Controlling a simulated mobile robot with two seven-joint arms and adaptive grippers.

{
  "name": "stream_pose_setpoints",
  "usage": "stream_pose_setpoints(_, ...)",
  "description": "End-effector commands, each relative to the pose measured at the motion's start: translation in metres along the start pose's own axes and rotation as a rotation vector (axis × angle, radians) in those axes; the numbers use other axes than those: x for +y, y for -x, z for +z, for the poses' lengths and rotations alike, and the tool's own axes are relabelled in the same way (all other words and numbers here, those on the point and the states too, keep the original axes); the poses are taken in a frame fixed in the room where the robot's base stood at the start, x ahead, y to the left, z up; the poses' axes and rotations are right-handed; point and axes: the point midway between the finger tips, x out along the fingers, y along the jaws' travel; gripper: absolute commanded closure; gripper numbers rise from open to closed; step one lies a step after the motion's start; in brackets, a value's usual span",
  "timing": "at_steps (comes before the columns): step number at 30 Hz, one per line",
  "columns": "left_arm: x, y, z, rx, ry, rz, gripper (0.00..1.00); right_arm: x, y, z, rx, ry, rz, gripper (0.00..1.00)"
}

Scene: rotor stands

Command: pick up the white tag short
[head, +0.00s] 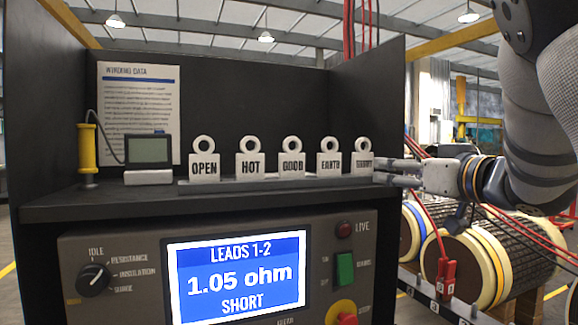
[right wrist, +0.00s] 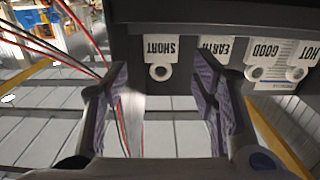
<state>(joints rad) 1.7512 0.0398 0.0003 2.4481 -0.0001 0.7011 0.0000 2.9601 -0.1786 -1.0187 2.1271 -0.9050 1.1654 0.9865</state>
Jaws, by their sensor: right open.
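The white tag short (head: 363,165) stands at the right end of a row of white tags on the shelf, with a ring on top. Its lettering is partly covered in the head view. In the right wrist view the tag short (right wrist: 160,48) appears upside down, ahead of and between the spread fingers. My right gripper (head: 390,173) comes in from the right, its fingertips close to the tag. It is open and empty in the right wrist view (right wrist: 160,72). I cannot tell whether a finger touches the tag. My left gripper is out of view.
Tags earth (head: 330,167), good (head: 292,166), hot (head: 250,167) and open (head: 204,168) stand left of it on a low rail (head: 270,184). Dark panels enclose the shelf. The tester (head: 237,278) sits below; red leads and rotors (head: 470,265) are at right.

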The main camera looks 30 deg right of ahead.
Motion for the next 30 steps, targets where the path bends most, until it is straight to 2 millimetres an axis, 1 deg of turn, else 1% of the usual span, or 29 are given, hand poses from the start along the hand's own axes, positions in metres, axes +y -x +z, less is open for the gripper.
stream_pose_setpoints(2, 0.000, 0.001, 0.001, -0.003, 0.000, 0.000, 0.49, 0.000, -0.010, -0.002, 0.005, -0.002, -0.002, 0.47)
stream_pose_setpoints(7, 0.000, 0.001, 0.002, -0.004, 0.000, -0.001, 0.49, 0.000, -0.049, -0.001, 0.002, -0.001, -0.001, 0.47)
stream_pose_setpoints(13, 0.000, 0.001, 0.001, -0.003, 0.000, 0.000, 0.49, -0.001, -0.077, -0.001, 0.000, 0.003, 0.000, 0.47)
stream_pose_setpoints(18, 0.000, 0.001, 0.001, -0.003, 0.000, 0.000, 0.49, -0.002, -0.109, -0.003, 0.001, 0.002, 0.000, 0.47)
stream_pose_setpoints(21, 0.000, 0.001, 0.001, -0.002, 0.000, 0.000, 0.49, -0.002, -0.118, -0.003, 0.003, 0.000, 0.000, 0.47)
stream_pose_setpoints(27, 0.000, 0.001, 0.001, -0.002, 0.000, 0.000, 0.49, -0.002, -0.119, -0.004, 0.003, -0.001, 0.001, 0.47)
stream_pose_setpoints(29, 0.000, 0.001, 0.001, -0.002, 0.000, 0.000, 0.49, -0.002, -0.119, -0.004, 0.003, -0.001, 0.001, 0.60)
stream_pose_setpoints(30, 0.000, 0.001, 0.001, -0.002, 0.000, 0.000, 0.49, -0.002, -0.119, -0.004, 0.003, -0.001, 0.001, 0.69)
